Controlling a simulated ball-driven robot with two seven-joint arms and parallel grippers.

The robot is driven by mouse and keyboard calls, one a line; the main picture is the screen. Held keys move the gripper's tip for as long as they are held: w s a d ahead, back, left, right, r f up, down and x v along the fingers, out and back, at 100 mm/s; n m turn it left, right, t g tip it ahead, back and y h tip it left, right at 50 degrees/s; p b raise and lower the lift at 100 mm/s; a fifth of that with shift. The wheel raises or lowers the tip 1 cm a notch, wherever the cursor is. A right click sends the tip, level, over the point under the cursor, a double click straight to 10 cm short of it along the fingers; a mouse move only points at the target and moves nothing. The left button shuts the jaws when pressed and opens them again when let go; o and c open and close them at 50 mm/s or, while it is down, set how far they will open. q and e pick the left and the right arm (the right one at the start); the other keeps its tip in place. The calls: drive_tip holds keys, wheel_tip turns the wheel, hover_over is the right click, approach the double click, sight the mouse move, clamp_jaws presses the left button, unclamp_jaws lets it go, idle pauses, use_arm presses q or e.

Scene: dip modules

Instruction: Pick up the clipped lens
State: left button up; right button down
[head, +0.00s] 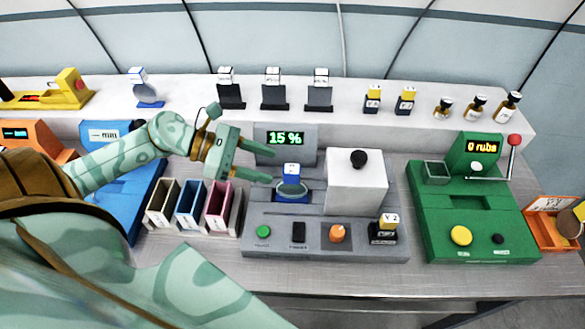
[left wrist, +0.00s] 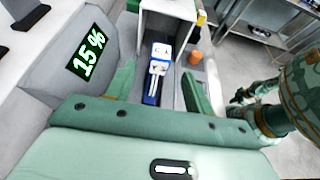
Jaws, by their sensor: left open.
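A lens in a blue holder with a white-topped block clipped on it (head: 291,182) stands in the slot of the grey machine (head: 262,215), below the 15 % display. It also shows in the left wrist view (left wrist: 158,62), with blue parts under the white block. My left gripper (head: 263,163) is open, its fingers just left of the block in the head view. In the left wrist view the fingers stand apart on either side of the lens, with a gap to each. I cannot tell its exact depth from the lens.
The grey machine's white box (head: 357,185) stands right of the lens. Another blue lens (head: 147,95) sits on the back shelf. Several coloured bins (head: 190,205) stand below my left gripper. A green machine (head: 478,215) is at the right.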

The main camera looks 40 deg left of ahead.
sight(292, 185)
use_arm(q)
drive_tip(key=x, duration=0.9)
clamp_jaws()
